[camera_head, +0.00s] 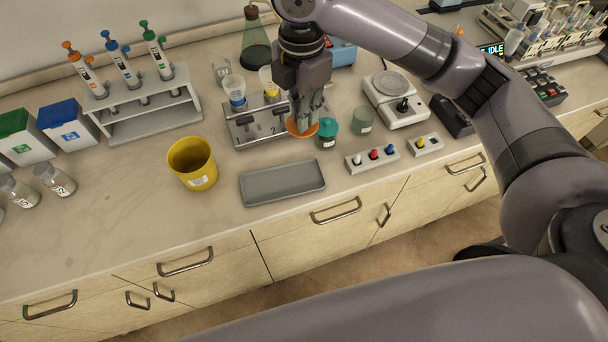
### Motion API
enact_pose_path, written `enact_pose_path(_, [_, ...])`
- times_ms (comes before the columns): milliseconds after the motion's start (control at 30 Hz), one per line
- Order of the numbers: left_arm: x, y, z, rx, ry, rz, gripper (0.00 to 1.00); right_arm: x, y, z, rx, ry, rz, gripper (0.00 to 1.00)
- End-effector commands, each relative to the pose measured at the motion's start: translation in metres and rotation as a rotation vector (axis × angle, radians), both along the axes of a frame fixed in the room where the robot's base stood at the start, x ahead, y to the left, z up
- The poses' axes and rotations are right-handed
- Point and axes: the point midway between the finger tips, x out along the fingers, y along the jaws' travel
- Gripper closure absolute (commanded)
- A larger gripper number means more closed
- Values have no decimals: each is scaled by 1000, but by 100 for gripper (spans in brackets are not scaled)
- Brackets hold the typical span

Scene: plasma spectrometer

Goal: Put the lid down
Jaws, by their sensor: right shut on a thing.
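My right gripper (308,118) reaches down over the right end of a grey metal rack (246,128). Its fingers are shut on a round orange lid (297,128). The fingers hide part of the lid, and I cannot tell whether it is clear of what is under it. A teal-topped jar (328,133) stands close to the right of the lid. An empty grey tray (282,183) lies on the counter in front of the rack. My left gripper is not in view.
The rack holds a blue-marked cup (234,92) and a yellow-marked cup (268,84). A yellow bin (191,164) stands left of the tray. A switch block (372,157) and a scale (393,98) are at the right.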

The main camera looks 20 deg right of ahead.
Motion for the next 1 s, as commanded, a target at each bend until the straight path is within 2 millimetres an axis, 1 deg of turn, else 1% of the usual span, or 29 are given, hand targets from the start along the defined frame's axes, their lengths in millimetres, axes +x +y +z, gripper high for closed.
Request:
enact_pose_path(167, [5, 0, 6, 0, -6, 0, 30, -2, 0, -40, -2, 8, 0, 100])
enact_pose_path(300, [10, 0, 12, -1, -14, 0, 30, -2, 0, -78, -4, 8, 0, 100])
enact_pose_path(400, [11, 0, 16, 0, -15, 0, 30, -2, -1, -105, -4, 8, -1, 100])
enact_pose_path(500, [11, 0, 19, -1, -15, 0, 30, -2, 0, -127, -2, 5, 0, 100])
enact_pose_path(600, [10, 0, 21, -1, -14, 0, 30, -1, 0, -142, -3, 3, 1, 100])
enact_pose_path(767, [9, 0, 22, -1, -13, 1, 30, -1, 0, -155, -1, 3, 1, 100])
enact_pose_path(1000, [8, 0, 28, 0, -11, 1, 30, -1, 0, -188, -1, 3, 1, 100])
